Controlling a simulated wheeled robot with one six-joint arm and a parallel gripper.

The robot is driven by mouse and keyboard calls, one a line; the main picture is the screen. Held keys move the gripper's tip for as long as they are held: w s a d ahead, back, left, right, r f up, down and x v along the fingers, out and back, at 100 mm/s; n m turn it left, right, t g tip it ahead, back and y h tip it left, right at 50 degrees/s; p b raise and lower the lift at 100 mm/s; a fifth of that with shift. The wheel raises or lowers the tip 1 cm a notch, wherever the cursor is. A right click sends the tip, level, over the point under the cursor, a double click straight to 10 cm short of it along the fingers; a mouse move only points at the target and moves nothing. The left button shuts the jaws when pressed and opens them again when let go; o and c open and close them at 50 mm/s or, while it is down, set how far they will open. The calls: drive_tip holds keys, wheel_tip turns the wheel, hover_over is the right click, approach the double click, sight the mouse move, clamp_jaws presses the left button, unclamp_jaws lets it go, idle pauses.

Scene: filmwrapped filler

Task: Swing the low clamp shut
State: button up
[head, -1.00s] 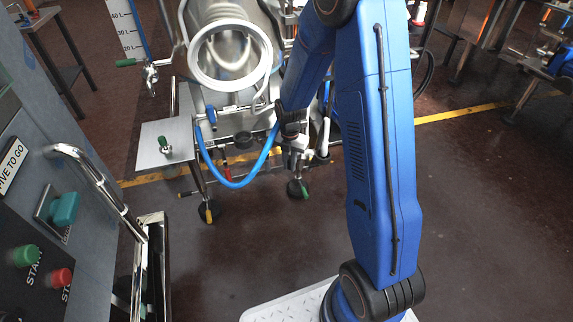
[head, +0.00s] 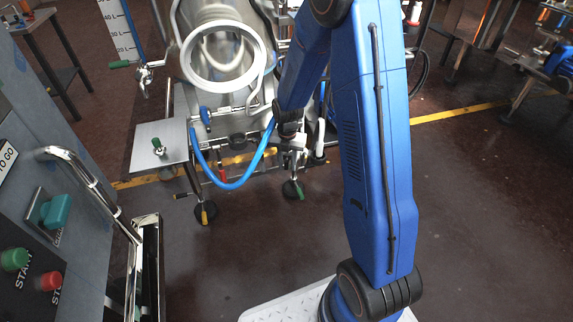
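The filler machine (head: 222,98) stands ahead with a round white-rimmed opening (head: 188,62). Several small coloured handles show low on it: a red one (head: 222,175), a yellow-tipped one (head: 204,217) and a green one (head: 299,190). I cannot tell which of these, if any, belongs to the low clamp. My gripper (head: 292,162) hangs at the end of the blue arm, in front of the machine's lower right part. Its fingers are small and dark, and my wrist hides part of them. I see nothing clearly held.
A blue hose (head: 228,186) loops below the machine, left of my gripper. A small metal shelf (head: 150,150) with a green knob juts out at left. A control cabinet (head: 60,130) with a chrome rail (head: 95,185) fills the left side. Floor at front centre is clear.

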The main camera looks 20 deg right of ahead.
drive_tip(key=shift+r, duration=0.1)
wheel_tip(320, 180, up, 17)
idle(0.8)
drive_tip(key=shift+r, duration=0.1)
drive_tip(key=s+r+m+t, duration=0.2)
drive_tip(key=s+r+m, duration=1.05)
drive_tip(key=s, duration=0.25)
drive_tip(key=s+r+m+t, duration=0.1)
drive_tip(key=s+m+t, duration=0.1)
drive_tip(key=s+m, duration=1.4)
drive_tip(key=shift+s+a+t, duration=0.3)
drive_tip(key=shift+s+t, duration=0.1)
drive_tip(key=shift+s, duration=0.4)
